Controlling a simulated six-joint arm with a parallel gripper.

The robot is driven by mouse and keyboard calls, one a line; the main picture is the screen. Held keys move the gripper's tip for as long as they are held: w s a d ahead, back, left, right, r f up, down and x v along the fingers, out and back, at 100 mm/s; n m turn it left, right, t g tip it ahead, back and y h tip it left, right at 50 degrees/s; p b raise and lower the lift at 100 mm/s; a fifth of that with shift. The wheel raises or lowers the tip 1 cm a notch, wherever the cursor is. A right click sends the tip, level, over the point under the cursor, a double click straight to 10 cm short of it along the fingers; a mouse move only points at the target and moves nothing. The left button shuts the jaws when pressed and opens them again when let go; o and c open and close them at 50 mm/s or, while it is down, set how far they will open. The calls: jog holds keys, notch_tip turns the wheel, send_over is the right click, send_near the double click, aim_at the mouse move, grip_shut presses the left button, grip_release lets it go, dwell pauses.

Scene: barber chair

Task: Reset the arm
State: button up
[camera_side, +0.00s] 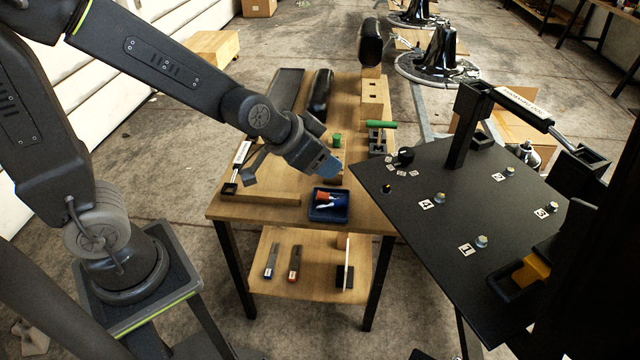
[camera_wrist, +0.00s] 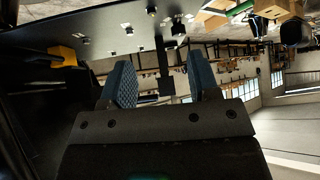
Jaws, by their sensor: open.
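My gripper (camera_side: 327,168) hangs in the air above the wooden table (camera_side: 262,209), close over the small blue tray (camera_side: 316,211). In the wrist view its two blue textured fingers (camera_wrist: 160,85) stand apart with nothing between them. The blue tray holds small red, blue and white pieces. My arm reaches across from the left in the side view and hides part of the table's left side.
A black panel (camera_side: 415,240) with numbered bolts stands right of the table. A green-handled tool (camera_side: 381,124), a green cylinder (camera_side: 337,140) and black cushions (camera_side: 320,92) are on the table. Two tools (camera_side: 294,262) lie on the lower shelf. Chair bases (camera_side: 440,60) stand behind.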

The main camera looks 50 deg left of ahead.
jog(key=s+a+r+n+g, duration=0.1)
jog(key=s+r, duration=0.3)
jog(key=s, duration=0.3)
jog(key=s+a+r+g, duration=0.1)
jog(key=s+r, duration=0.3)
jog(key=s, duration=0.4)
jog(key=shift+a+r+n+g+y, duration=0.15)
jog(key=shift+a+n+g+y, duration=0.25)
jog(key=shift+a, duration=0.3)
